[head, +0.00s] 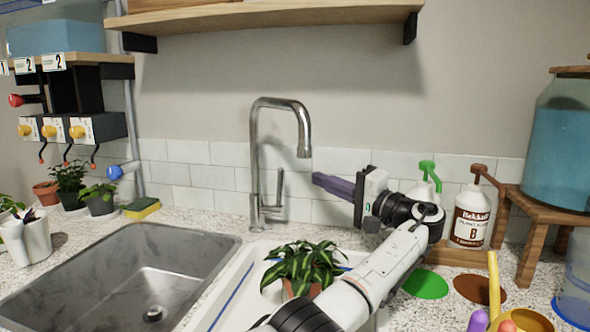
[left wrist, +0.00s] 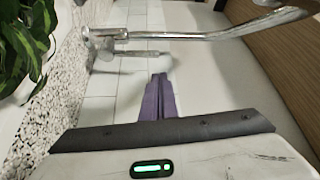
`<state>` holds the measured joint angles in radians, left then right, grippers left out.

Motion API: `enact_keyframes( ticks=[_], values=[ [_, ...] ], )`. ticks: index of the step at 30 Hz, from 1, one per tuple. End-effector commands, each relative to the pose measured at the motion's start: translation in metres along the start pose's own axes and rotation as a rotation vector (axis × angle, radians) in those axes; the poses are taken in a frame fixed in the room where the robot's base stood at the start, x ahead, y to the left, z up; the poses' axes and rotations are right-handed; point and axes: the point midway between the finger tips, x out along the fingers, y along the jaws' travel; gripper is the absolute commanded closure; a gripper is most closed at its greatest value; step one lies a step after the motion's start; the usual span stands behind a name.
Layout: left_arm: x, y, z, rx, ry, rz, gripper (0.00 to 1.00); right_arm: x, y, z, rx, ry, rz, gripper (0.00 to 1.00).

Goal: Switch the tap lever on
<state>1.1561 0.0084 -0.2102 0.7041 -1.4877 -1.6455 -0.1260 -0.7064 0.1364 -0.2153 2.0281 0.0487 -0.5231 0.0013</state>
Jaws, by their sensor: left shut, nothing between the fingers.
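The chrome tap (head: 255,150) stands behind the sink with its spout arched over to the right. Its thin lever (head: 279,187) points up from the right side of the tap's base. My left gripper (head: 316,180) is shut and empty, its purple fingers pointing left toward the lever, with a gap between. In the left wrist view the shut fingertips (left wrist: 158,78) are just below the lever (left wrist: 140,53) in the picture. The tap (left wrist: 180,37) runs across the top there. I cannot tell any contact. My right gripper is not in view.
A potted plant (head: 300,266) sits in the white tray (head: 240,280) under my left arm. The grey sink (head: 60,270) lies left. Soap bottles (head: 470,215) stand right of my gripper. A wooden shelf (head: 270,16) hangs above. A sponge (head: 142,208) and small pots are at the left.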

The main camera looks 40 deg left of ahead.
Motion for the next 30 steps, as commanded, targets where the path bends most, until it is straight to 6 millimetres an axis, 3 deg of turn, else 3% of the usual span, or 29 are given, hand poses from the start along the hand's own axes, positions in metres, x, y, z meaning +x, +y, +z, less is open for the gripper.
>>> enact_keyframes(
  ticks=[1, 6, 18, 30],
  values=[
    [0.001, 0.000, 0.000, 0.000, -0.001, 0.000, 1.00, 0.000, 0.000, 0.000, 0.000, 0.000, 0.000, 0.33],
    [0.018, -0.001, 0.001, 0.000, -0.003, 0.000, 1.00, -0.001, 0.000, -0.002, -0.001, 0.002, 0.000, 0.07],
    [0.086, -0.001, 0.001, 0.000, -0.002, -0.001, 1.00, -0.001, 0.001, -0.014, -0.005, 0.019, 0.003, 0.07],
    [0.100, 0.000, 0.000, -0.001, 0.001, 0.000, 1.00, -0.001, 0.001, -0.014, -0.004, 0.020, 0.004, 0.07]
  ],
)
